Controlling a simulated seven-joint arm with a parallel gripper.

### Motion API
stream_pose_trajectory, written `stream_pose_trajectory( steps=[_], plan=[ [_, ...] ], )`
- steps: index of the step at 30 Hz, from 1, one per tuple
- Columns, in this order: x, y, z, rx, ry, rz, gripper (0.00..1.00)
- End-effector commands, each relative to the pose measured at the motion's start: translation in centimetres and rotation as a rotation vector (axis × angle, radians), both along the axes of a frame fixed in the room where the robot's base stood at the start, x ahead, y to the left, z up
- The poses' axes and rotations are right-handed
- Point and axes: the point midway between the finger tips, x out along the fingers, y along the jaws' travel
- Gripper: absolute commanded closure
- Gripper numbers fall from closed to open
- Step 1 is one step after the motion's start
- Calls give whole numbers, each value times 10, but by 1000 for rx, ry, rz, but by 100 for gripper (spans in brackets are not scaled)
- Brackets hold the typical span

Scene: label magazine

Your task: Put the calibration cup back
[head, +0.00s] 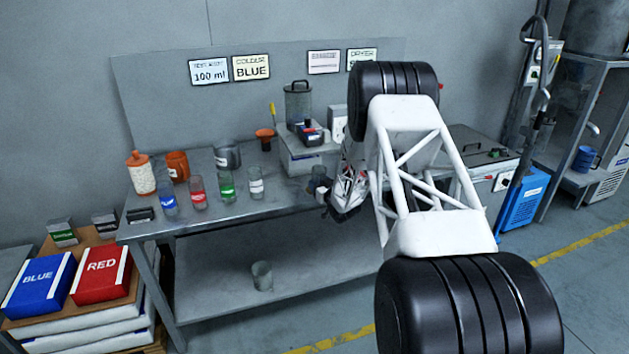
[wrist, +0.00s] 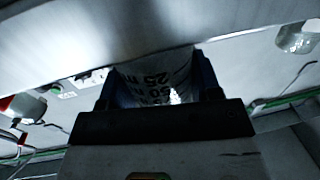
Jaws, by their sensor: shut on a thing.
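In the wrist view a clear cup with dark graduation marks, including 25 and 50, is between the two fingers of my gripper (wrist: 157,90). I take it as the calibration cup (wrist: 155,78). My gripper is shut on it. In the head view my gripper (head: 322,188) is at the bench's front edge, right of the row of small cups, and is partly hidden by my arm. The held cup is dark and hard to make out there. Whether it touches the bench cannot be told.
Another clear cup (head: 262,275) stands on the lower shelf.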

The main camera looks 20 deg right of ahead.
Motion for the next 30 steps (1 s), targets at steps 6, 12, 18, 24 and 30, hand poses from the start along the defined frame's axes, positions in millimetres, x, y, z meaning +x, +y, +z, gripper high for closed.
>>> stream_pose_trajectory(
  steps=[6,12,18,24,30],
  plan=[
    [14,3,0,-1,-1,1,71],
    [34,6,-1,0,0,2,71],
    [39,7,-2,0,0,1,71],
    [39,7,-2,0,0,0,71],
    [39,6,-6,0,0,0,71]
  ],
)
